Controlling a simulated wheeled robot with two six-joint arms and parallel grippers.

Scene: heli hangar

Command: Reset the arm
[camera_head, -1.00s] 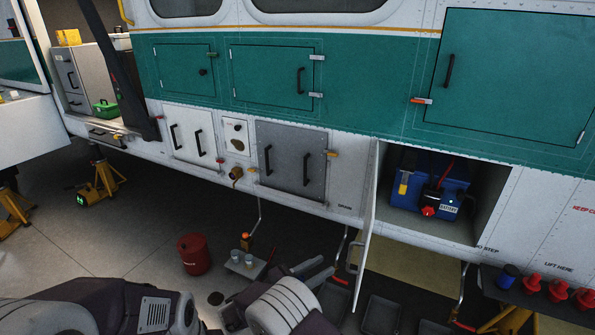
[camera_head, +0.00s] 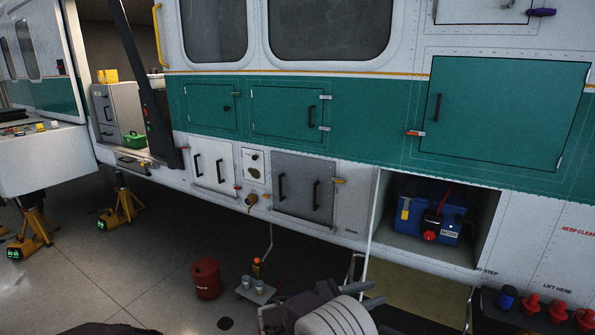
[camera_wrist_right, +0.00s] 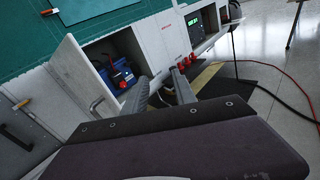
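My right gripper (camera_head: 375,294) is low in the head view, in front of the helicopter's lower side. In the right wrist view its two fingers (camera_wrist_right: 162,92) stand apart with nothing between them. An open compartment (camera_head: 482,252) holds a blue battery box (camera_head: 415,225) with a red cap; the box also shows in the right wrist view (camera_wrist_right: 121,75). The compartment's door stands open, seen nearly edge-on in the head view and broadly in the right wrist view (camera_wrist_right: 82,75). My left gripper is not in view.
A red canister (camera_head: 206,280) and a small tray with cups (camera_head: 255,293) are on the floor. Yellow jacks (camera_head: 122,208) stand at left. Red caps (camera_head: 557,309) sit on a surface at lower right. Cables (camera_wrist_right: 275,100) cross the floor at right in the wrist view.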

